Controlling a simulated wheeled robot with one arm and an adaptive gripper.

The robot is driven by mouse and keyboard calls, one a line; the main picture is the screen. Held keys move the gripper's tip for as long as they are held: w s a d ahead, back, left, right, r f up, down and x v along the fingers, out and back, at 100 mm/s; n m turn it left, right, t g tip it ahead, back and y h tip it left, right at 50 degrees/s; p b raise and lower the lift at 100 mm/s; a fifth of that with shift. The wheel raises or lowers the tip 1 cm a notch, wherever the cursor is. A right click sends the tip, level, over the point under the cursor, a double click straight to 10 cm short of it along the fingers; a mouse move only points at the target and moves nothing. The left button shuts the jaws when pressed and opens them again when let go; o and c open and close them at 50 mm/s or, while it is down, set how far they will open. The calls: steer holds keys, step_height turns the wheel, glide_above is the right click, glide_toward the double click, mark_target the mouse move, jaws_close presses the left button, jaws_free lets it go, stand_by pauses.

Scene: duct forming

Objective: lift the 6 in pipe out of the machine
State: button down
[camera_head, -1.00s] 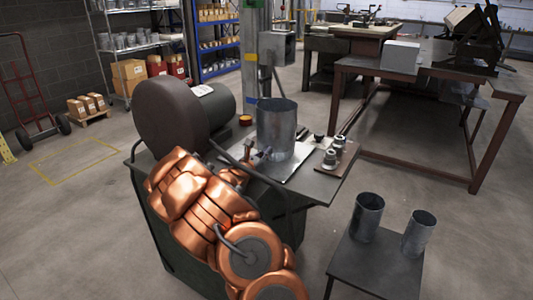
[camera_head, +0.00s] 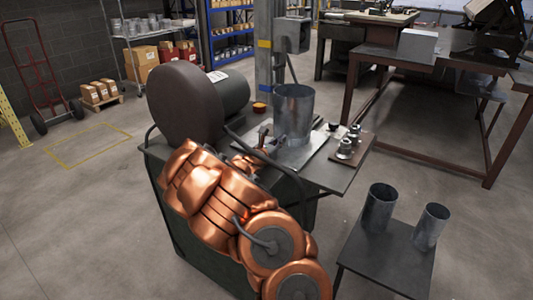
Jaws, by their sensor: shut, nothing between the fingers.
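A wide grey metal pipe (camera_head: 294,112) stands upright on the machine (camera_head: 222,255), over a light metal plate on its top. The pipe's open top shows and no finger is on its rim. My copper-coloured arm crosses the front of the machine and bends toward the pipe. What seems to be my gripper (camera_head: 264,137) is small in the picture, just left of the pipe's lower part, and partly hidden by my arm and a dark hose. It is shut and empty. I cannot tell whether it touches the pipe.
Two narrower pipes stand upright on a low dark table (camera_head: 372,259) at the right front. Small metal fittings (camera_head: 346,146) sit on the machine top, right of the pipe. A large dark round housing (camera_head: 184,103) rises at the left.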

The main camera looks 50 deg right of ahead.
steer(key=a, duration=0.4)
steer(key=s+a, duration=0.1)
steer(key=a, duration=0.7)
steer(key=shift+s, duration=0.15)
